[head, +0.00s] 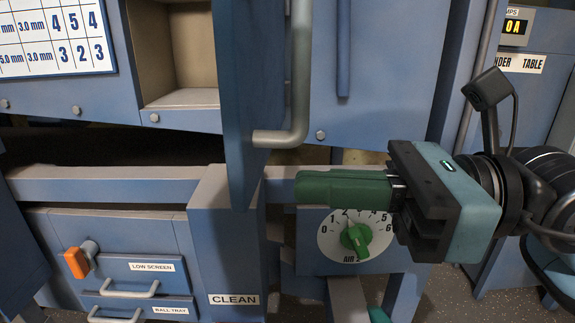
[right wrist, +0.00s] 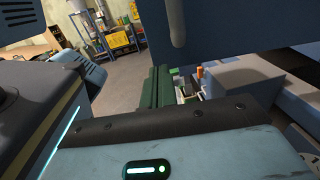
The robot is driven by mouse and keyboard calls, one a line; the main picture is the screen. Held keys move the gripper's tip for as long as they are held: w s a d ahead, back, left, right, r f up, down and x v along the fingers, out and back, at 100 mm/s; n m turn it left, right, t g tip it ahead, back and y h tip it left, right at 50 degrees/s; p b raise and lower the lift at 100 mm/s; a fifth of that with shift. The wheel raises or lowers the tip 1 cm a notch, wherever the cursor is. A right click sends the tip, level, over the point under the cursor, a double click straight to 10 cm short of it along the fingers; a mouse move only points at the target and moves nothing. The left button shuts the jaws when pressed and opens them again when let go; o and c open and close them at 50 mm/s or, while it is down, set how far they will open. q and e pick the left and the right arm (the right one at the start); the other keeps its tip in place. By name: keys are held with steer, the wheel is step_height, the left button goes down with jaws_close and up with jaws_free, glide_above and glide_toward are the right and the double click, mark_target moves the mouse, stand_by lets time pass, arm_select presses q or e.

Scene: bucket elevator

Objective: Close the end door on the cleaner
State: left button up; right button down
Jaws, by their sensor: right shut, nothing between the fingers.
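The end door (head: 240,90) is a blue panel standing open, swung out from the cleaner (head: 185,118) and seen nearly edge-on in the head view. Its grey bar handle (head: 300,75) is on the right-hand face. To its left, the beige opening (head: 180,50) is uncovered. My right gripper (head: 303,187) has green fingers, shut and empty, pointing left, just right of the door's lower end and below the handle. I cannot tell whether they touch the door. In the right wrist view the fingers (right wrist: 155,88) point away, with a dark panel and grey bar (right wrist: 177,22) above right. My left gripper is out of view.
A blue post marked CLEAN (head: 225,240) stands below the door. An AIR dial (head: 355,236) with a green knob sits below my right gripper. Drawers (head: 130,275) and an orange-handled lever (head: 77,262) are lower left. A size chart (head: 60,35) is upper left.

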mark_target(249, 183)
steer(key=a, duration=0.3)
steer(key=shift+w+a+p, duration=0.2)
steer(key=shift+p, duration=0.2)
steer(key=shift+a, duration=0.1)
